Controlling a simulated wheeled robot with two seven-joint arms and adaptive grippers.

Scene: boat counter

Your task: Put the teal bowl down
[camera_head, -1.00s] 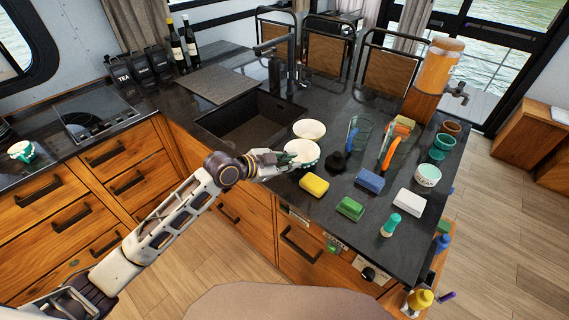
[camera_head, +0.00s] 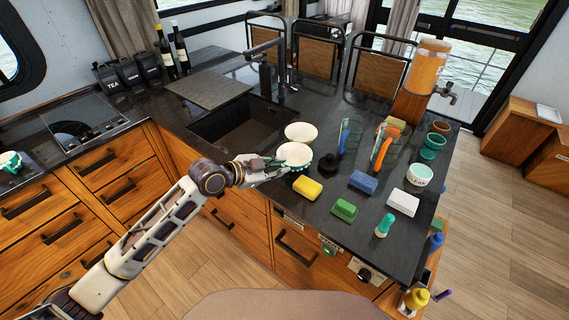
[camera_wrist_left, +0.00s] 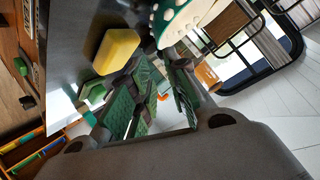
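The teal bowl (camera_head: 294,155), pale inside, stands upright on the dark counter near its front edge, by the sink. In the left wrist view its teal, white-dotted side (camera_wrist_left: 163,20) shows at the top, cut off by the frame. My left gripper (camera_head: 282,166) is at the bowl's near left side. In the left wrist view the gripper's green-padded fingers (camera_wrist_left: 158,75) are apart with nothing between them, the right one close to the bowl's side. Whether that finger touches the bowl is hard to tell. My right gripper is not in view.
A second pale bowl (camera_head: 301,132) stands just behind. A yellow sponge (camera_head: 307,188), a green sponge (camera_head: 344,210) and a blue sponge (camera_head: 363,182) lie to the right, with a dark object (camera_head: 328,166) near the bowl. The sink (camera_head: 240,122) opens at the left.

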